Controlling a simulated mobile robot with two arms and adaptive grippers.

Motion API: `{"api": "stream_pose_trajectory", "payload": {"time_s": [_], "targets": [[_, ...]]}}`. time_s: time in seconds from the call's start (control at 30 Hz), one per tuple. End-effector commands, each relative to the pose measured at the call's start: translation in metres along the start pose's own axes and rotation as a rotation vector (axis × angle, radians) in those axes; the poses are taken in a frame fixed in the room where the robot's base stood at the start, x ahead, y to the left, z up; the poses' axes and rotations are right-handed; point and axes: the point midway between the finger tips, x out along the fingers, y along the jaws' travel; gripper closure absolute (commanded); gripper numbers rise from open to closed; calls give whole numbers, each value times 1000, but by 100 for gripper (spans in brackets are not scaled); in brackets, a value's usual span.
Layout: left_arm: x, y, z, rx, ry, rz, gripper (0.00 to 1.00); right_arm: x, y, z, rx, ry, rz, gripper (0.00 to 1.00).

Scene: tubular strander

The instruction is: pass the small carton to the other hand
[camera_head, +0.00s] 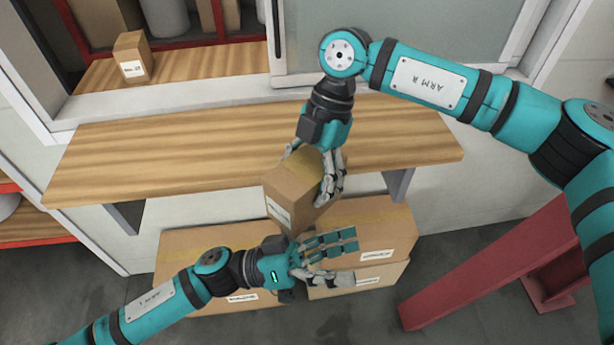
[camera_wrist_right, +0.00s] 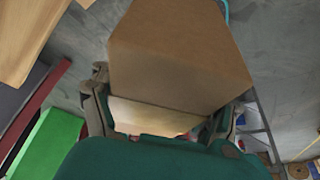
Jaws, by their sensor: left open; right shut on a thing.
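The small carton (camera_head: 293,196) is a brown cardboard box with a white label. My right gripper (camera_head: 318,175) is shut on it from above and holds it in front of the wooden shelf's edge. The carton also fills the upper middle of the right wrist view (camera_wrist_right: 178,55), between the fingers (camera_wrist_right: 165,115). My left gripper (camera_head: 325,258) is open just below the carton, with its fingers pointing right. The fingers look empty. I cannot tell whether they touch the carton's underside.
A wooden shelf (camera_head: 180,150) runs across behind the carton. Larger cartons (camera_head: 365,235) are stacked below, behind my left gripper. Another small carton (camera_head: 132,58) stands on the inner ledge. A red beam (camera_head: 490,262) slants at the lower right.

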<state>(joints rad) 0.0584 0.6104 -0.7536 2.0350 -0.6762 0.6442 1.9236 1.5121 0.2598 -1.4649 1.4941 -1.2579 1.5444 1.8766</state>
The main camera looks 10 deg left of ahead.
Motion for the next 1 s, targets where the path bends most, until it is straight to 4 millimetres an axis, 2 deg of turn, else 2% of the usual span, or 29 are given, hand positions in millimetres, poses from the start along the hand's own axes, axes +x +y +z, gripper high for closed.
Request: {"api": "stream_pose_trajectory", "payload": {"time_s": [0.03,0.1,0.17,0.3,0.4,0.57,0.6,0.67,0.8,0.9,1.0], "targets": [[-5,-23,18,-1,-9,-56,0,-1,0,-1,-1,0,2,80],[-12,-53,38,18,-12,-139,0,-1,0,-1,-1,0,2,80],[-20,-77,57,37,-20,-211,0,-1,0,-1,-1,0,2,80],[-44,-128,107,78,-65,-371,0,-1,0,-1,-1,0,2,80],[-64,-156,147,105,-118,-476,0,-1,0,-1,-1,0,2,80],[-99,-188,218,142,-231,-622,0,-1,0,-1,-1,0,2,80],[-110,-196,234,153,-262,-662,0,-1,0,-1,-1,0,2,80],[-130,-210,255,170,-299,-735,0,-1,0,-1,-1,0,2,80],[-192,-248,273,201,-340,-954,0,-1,0,-1,-1,0,2,80],[-239,-265,292,197,-388,-1104,0,-1,0,-1,-1,0,2,80],[-286,-272,317,172,-457,-1238,0,-1,0,-1,-1,0,2,80]]}}
